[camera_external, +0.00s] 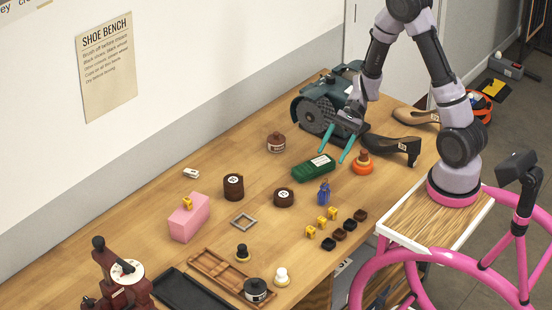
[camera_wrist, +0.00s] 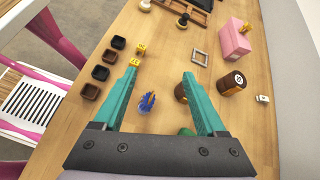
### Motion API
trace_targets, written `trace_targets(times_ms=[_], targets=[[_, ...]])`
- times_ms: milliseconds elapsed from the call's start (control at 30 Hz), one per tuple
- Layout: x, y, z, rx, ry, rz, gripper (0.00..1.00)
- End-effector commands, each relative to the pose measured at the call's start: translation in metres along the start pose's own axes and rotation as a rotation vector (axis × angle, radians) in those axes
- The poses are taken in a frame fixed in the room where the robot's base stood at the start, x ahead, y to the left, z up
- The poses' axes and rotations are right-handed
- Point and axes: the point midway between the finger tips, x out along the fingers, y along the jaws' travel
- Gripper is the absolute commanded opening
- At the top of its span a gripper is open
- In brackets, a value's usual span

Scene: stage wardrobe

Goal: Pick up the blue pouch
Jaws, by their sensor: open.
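My gripper (camera_external: 336,145) has teal fingers and hangs above the bench, behind and above the pouch, near the green box. In the wrist view my gripper (camera_wrist: 161,73) is open with nothing between its fingertips. The pouch is apart from both fingers.
A green box (camera_external: 314,167) and an orange-based knob (camera_external: 362,162) stand close by. Yellow cubes (camera_external: 322,222) and small dark trays (camera_external: 348,225) lie in front. Brown round containers (camera_external: 284,197) stand left of the pouch. A grinder-like machine (camera_external: 318,108) and shoes (camera_external: 395,148) are at the back.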

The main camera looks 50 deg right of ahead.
Motion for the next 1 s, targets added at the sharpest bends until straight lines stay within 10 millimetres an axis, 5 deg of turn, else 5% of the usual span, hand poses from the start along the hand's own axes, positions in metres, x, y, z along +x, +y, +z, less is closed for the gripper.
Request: trace_targets(times_ms=[233, 1000], targets=[[0.043, 0.006, -0.052, 0.245, -0.09, -0.063, 0.74], [0.093, 0.022, -0.118, 0.301, -0.105, -0.083, 0.74]])
